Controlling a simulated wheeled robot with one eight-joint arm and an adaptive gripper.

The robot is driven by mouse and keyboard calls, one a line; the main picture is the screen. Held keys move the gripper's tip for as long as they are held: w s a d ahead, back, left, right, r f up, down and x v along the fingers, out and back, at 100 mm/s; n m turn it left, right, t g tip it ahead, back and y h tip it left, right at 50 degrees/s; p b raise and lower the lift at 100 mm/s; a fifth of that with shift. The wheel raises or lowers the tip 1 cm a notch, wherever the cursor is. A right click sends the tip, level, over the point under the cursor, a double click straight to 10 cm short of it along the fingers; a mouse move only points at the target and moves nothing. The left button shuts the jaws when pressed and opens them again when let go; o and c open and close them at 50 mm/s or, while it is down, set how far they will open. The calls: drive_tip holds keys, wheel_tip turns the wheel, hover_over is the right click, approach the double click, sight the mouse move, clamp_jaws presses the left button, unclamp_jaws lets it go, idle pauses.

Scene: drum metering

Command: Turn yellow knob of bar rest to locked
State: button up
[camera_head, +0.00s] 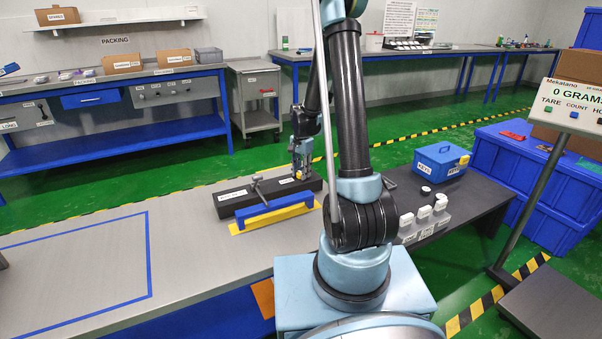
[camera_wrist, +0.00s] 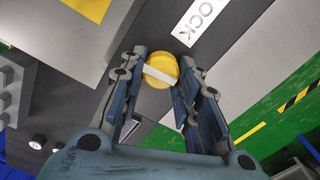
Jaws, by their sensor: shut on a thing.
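The bar rest is a long black block (camera_head: 235,195) with white labels on the bench, in the head view. Its yellow knob (camera_wrist: 161,70) shows in the wrist view as a round disc with a pale bar across it. A white label ending in "OCK" (camera_wrist: 198,20) lies beside the knob on the dark face. My gripper (camera_wrist: 160,85) is over the knob, with its fingers on both sides of it, shut on it. In the head view my gripper (camera_head: 300,165) points down at the right end of the block; the knob is mostly hidden there.
A blue box (camera_head: 440,160) and several white-capped bottles (camera_head: 424,218) stand to the right. The bench's left side, outlined in blue tape, is clear.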

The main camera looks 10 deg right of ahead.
sight(300, 172)
drive_tip(key=n, duration=0.4)
drive_tip(key=shift+w+a, duration=0.1)
drive_tip(key=n, duration=0.4)
drive_tip(key=shift+a+n, duration=0.1)
drive_tip(key=shift+n, duration=0.3)
drive_tip(key=n, duration=0.3)
drive_tip(key=shift+n, duration=0.3)
drive_tip(key=shift+a+n, duration=0.1)
drive_tip(key=shift+n, duration=1.9)
drive_tip(key=o, duration=1.1)
wheel_tip(300, 172, up, 12)
drive_tip(key=shift+f, duration=0.1)
